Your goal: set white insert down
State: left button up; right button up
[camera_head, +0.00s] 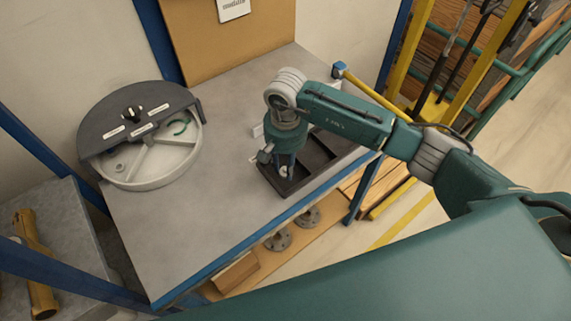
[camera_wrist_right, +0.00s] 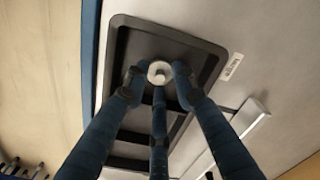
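My right gripper (camera_head: 285,172) points down over a dark compartment tray (camera_head: 318,158) on the bench. In the right wrist view, the three blue fingers of this gripper (camera_wrist_right: 159,80) close around a small white ring-shaped insert (camera_wrist_right: 159,70). The white insert (camera_head: 284,171) also shows as a small pale spot between the fingers in the head view. It is over the tray's near-left compartment; I cannot tell whether it touches the tray floor. The tray (camera_wrist_right: 205,58) shows divider bars behind the fingers. My left gripper is not in view.
A round grey-and-white divided unit (camera_head: 150,165) with a dark half cover (camera_head: 135,115) stands on the left of the bench (camera_head: 215,215). The bench between it and the tray is clear. A yellow rack (camera_head: 480,70) stands at the right. Flanged parts (camera_head: 278,240) lie on a lower shelf.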

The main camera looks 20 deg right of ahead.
aim_at(285, 169)
jog(key=o, duration=0.4)
jog(key=shift+o, duration=0.2)
jog(key=shift+r, duration=0.1)
jog(key=shift+r, duration=0.15)
notch_tip(285, 169, up, 12)
jog(key=b, duration=0.4)
jog(key=shift+s+f, duration=0.1)
jog(key=shift+f, duration=0.1)
